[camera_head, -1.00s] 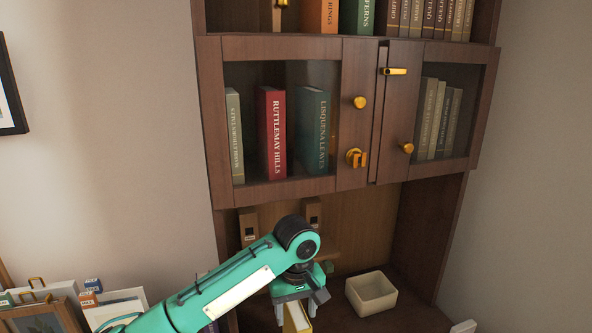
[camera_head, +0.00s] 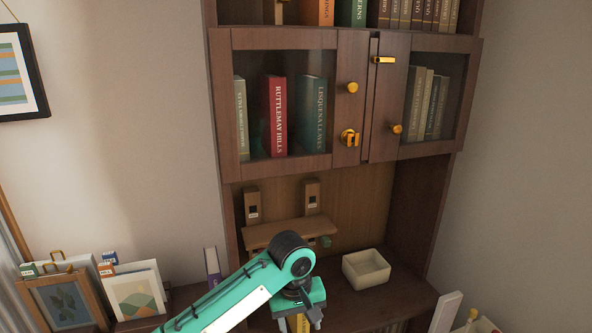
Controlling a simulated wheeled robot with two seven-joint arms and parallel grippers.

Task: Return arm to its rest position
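My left arm (camera_head: 235,293), teal with black joints, reaches in from the lower left. Its gripper (camera_head: 300,319) hangs pointing down at the bottom edge, over the desk part of the cabinet. A yellow thing (camera_head: 298,324) shows between its fingers, cut off by the picture edge; I cannot tell whether the fingers grip it. My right gripper is not in view.
A cream open box (camera_head: 366,270) stands on the desk right of my gripper. A small wooden shelf (camera_head: 290,231) is behind my arm. Picture frames (camera_head: 62,298) and cards stand at the lower left. White items (camera_head: 446,312) are at the lower right.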

